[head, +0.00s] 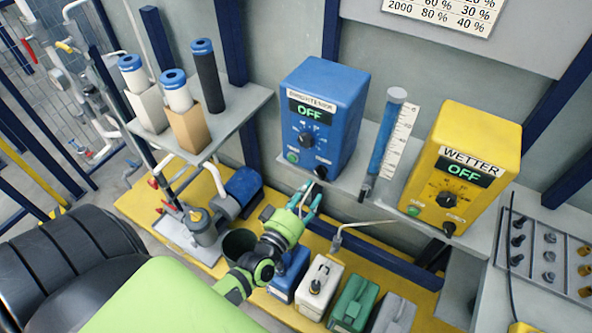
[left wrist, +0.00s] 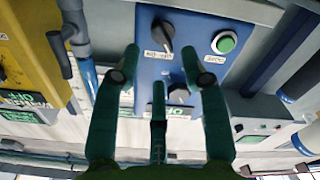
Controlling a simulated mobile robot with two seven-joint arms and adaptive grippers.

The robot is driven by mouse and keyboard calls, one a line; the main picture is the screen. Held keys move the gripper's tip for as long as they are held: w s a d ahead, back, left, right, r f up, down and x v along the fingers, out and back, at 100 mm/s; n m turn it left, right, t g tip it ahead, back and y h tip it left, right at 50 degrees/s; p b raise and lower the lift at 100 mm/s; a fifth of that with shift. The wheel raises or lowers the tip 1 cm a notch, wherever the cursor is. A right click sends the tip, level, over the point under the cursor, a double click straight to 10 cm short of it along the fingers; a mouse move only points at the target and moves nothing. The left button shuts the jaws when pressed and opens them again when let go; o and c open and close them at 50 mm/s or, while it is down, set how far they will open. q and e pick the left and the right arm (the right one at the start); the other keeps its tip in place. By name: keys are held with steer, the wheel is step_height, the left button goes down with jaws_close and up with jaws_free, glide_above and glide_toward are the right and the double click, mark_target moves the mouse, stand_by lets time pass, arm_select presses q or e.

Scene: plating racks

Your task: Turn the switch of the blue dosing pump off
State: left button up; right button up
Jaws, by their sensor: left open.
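The blue dosing pump (head: 338,95) stands on a grey shelf, with a label that seems to read BRIGHTENER and a display reading OFF. Its black switch (head: 320,172) is at the lower right of the front, beside a green button (head: 292,156) and below a dial (head: 306,137). My left gripper (head: 308,192) is just below the pump's front, open and empty. In the left wrist view, upside down, the open fingers (left wrist: 160,68) point at the blue panel; the switch (left wrist: 160,36) shows beyond and between two fingertips, with no clear contact.
A yellow pump (head: 476,150) labelled WETTER, also reading OFF, stands to the right. A clear tube with blue liquid (head: 386,140) stands between the pumps. Several canisters, including a white one (head: 320,285), sit below. Filter cartridges (head: 208,75) stand at left.

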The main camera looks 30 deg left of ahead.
arm_select(q)
steer(key=s, duration=0.6)
steer(key=shift+s+d, duration=0.15)
steer(key=shift+d, duration=0.05)
